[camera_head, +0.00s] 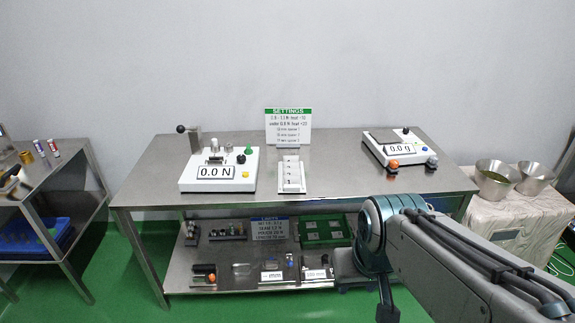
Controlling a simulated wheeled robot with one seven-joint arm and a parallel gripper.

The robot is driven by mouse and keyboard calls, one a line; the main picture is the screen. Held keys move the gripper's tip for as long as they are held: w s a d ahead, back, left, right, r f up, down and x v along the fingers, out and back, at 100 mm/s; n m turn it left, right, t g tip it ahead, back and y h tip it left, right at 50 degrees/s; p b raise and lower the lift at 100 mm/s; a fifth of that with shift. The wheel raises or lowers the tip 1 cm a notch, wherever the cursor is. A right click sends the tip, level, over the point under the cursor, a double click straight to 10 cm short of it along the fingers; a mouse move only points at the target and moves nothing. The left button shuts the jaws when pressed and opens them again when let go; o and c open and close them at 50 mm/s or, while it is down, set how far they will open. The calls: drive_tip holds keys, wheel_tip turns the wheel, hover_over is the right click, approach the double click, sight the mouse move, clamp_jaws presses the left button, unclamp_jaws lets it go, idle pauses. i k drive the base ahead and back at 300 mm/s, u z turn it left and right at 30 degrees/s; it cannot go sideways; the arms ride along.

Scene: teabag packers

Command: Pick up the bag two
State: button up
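A green tray (347,218) lies on the lower shelf of the middle steel table. Several small pale squares, possibly teabags, lie in it. A white stepped holder (291,190) with several small marks stands on the table top. No label I can read marks any item as bag two, so I cannot tell which one it is. My arm reaches in from the right and bends downward in front of the table's right part. My gripper is not visible; only arm links show.
A white device reading 0.0 N (190,183) and a scale reading 0.0 g (375,150) stand on the steel table (335,165). A settings sign (288,127) stands behind. Small tools fill the lower shelf (222,270). Metal bowls (496,185) are at right, a side table (75,150) at left.

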sight(286, 171)
drive_tip(key=k, duration=0.6)
drive_tip(key=u, duration=0.75)
drive_tip(key=i, duration=0.75)
drive_tip(key=u, duration=0.45)
drive_tip(key=i, duration=0.75)
drive_tip(key=z, duration=0.95)
drive_tip(key=i, duration=0.7)
drive_tip(key=z, duration=0.85)
